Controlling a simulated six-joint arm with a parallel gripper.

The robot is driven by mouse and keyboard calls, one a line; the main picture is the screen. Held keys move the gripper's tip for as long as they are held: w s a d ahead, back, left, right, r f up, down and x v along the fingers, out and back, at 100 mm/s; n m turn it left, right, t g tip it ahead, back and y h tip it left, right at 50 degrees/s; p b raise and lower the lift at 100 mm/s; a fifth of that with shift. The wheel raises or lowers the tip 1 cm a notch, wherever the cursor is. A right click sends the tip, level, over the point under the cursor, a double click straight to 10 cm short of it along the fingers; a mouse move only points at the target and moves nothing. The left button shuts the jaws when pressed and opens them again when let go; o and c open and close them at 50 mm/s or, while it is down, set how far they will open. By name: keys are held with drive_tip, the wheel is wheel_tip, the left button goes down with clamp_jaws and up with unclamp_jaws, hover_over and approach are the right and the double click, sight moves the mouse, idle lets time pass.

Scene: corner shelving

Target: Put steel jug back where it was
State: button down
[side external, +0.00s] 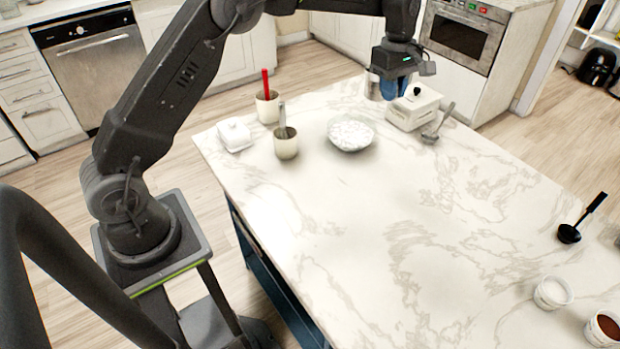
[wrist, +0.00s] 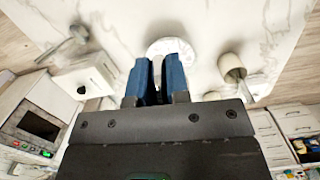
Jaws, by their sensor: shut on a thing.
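The steel jug (side external: 373,87) is a small grey metal vessel at the far edge of the marble counter. It shows just left of my gripper's blue fingers in the side external view. My gripper (side external: 392,92) points down there and is shut on the jug; the fingers hide the exact hold. In the wrist view my gripper (wrist: 158,66) shows its two blue fingers close together, with a narrow gap between them. The jug is mostly hidden there. I cannot tell whether its base touches the counter.
A white lidded box (side external: 414,107) stands close right of my gripper, with a grey ladle (side external: 438,124) beside it. A white-filled bowl (side external: 350,134), two utensil cups (side external: 286,146) (side external: 267,108) and a white butter dish (side external: 235,135) stand left. The counter's middle is clear.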

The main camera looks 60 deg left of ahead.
wheel_tip(320, 180, up, 2)
drive_tip(key=shift+r, duration=0.1)
drive_tip(key=s+a+n+y, duration=0.1)
drive_tip(key=s+a, duration=0.5)
drive_tip(key=s, duration=0.6)
drive_tip(key=s+a, duration=0.6)
drive_tip(key=s, duration=0.5)
wheel_tip(320, 180, down, 12)
drive_tip(key=w+d+f, duration=0.1)
drive_tip(key=d+f, duration=0.1)
drive_tip(key=d, duration=0.1)
drive_tip(key=w+d+f, duration=0.2)
drive_tip(key=d, duration=0.1)
drive_tip(key=w+d+f, duration=0.2)
drive_tip(key=d+f, duration=0.1)
drive_tip(key=d, duration=0.1)
drive_tip(key=shift+w, duration=0.2)
drive_tip(key=shift+f, duration=1.8)
drive_tip(key=shift+f, duration=0.15)
